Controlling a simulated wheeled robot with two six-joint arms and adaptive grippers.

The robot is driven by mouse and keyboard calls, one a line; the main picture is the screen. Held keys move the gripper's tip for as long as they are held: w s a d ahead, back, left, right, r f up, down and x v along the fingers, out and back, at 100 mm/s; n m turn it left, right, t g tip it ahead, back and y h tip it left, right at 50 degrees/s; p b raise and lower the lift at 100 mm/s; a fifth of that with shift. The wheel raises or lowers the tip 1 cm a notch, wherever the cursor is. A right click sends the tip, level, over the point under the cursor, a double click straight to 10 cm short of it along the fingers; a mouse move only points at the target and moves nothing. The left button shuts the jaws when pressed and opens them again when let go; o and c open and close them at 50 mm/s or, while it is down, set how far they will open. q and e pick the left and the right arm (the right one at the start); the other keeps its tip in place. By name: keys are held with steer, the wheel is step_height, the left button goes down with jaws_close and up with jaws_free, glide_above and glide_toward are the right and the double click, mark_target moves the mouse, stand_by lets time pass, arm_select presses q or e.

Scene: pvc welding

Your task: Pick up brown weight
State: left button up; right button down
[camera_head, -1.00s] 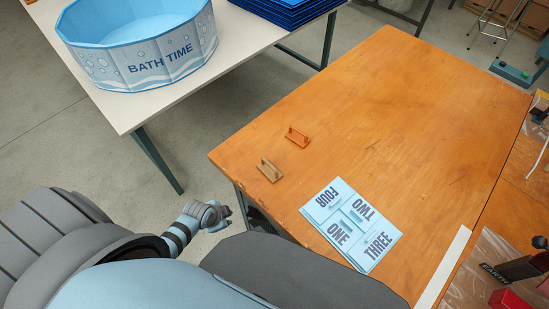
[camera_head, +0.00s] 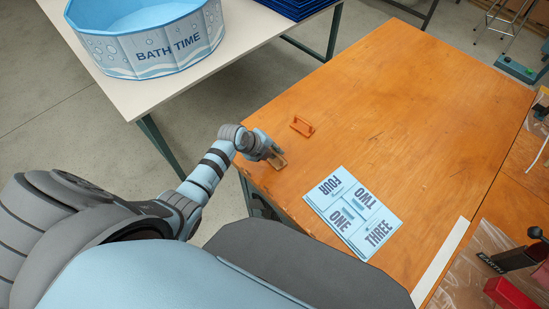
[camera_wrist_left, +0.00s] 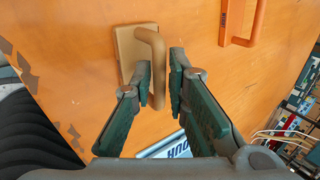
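The brown weight, a tan plate with a bar handle, sits near the left corner of the wooden table. It shows in the wrist view (camera_wrist_left: 128,47) and, partly covered by my gripper, in the head view (camera_head: 280,162). My left gripper (camera_head: 271,152) is over it. In the wrist view the gripper (camera_wrist_left: 161,78) is open, with one finger on each side of the handle. A small gap shows between the handle and the right finger; whether the left finger touches it is unclear. My right gripper is not in view.
An orange weight (camera_head: 302,126) with a handle lies just behind the brown one. The wooden table (camera_head: 420,115) is otherwise largely clear. A "BATH TIME" tub (camera_head: 150,52) stands on a white table (camera_head: 120,92).

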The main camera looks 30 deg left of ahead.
arm_select(q)
steer(key=shift+w+d+f, duration=0.1)
steer(key=shift+w+f, duration=0.25)
steer(key=shift+f, duration=0.2)
steer(key=shift+s, duration=0.1)
jaws_close()
steer(key=shift+r, duration=0.1)
